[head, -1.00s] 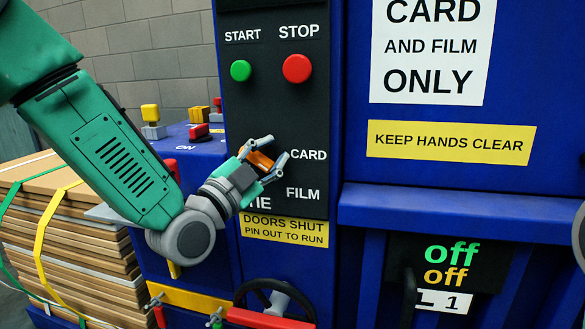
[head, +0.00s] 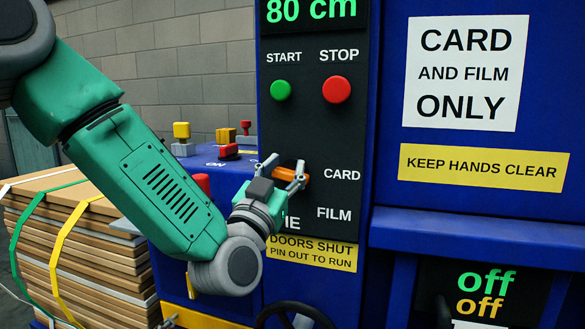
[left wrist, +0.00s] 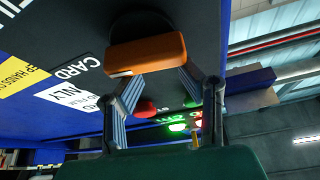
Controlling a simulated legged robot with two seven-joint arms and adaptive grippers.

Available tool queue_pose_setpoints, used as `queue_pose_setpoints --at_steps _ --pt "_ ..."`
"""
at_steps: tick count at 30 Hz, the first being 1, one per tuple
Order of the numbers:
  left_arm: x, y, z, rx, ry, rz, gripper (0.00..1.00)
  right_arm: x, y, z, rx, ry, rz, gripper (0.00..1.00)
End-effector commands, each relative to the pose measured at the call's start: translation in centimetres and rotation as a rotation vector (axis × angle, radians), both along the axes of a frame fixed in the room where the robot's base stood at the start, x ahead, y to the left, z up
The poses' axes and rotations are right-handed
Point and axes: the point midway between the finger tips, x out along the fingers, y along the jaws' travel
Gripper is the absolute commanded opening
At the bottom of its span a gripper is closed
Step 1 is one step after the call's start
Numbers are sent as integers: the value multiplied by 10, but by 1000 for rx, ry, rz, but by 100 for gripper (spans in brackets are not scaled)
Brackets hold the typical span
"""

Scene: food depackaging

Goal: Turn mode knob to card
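The mode knob (head: 291,174) is an orange bar on the black panel (head: 310,130) of a blue machine. In the head view the bar lies nearly level, with its right end towards the word CARD (head: 342,174). The word FILM (head: 334,214) is below CARD, and a third label is partly hidden by my gripper. My left gripper (head: 283,171) is at the knob with its fingers spread. In the left wrist view the knob (left wrist: 145,53) shows just ahead of the open fingers (left wrist: 160,85); contact is unclear. My right gripper is out of view.
A green START button (head: 281,90) and a red STOP button (head: 336,89) are above the knob. A dark handwheel (head: 290,308) is below the panel. Strapped cardboard sheets (head: 85,250) are stacked at left. A display reads 80 cm (head: 311,10).

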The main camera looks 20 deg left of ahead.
Motion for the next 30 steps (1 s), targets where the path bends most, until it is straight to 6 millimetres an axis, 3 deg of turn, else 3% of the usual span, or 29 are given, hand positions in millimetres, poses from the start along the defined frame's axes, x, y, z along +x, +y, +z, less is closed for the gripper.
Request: queue_pose_setpoints --at_steps 1,2,3,20,30 --pt "3 4 -25 17 60 14 61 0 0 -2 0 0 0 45" --pt "3 3 -25 19 60 13 64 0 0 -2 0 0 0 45" --pt "4 1 -25 20 60 12 79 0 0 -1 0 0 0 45" --pt "-5 -6 -16 22 40 7 79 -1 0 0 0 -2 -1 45" --pt "-64 0 -41 26 42 7 79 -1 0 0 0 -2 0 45"
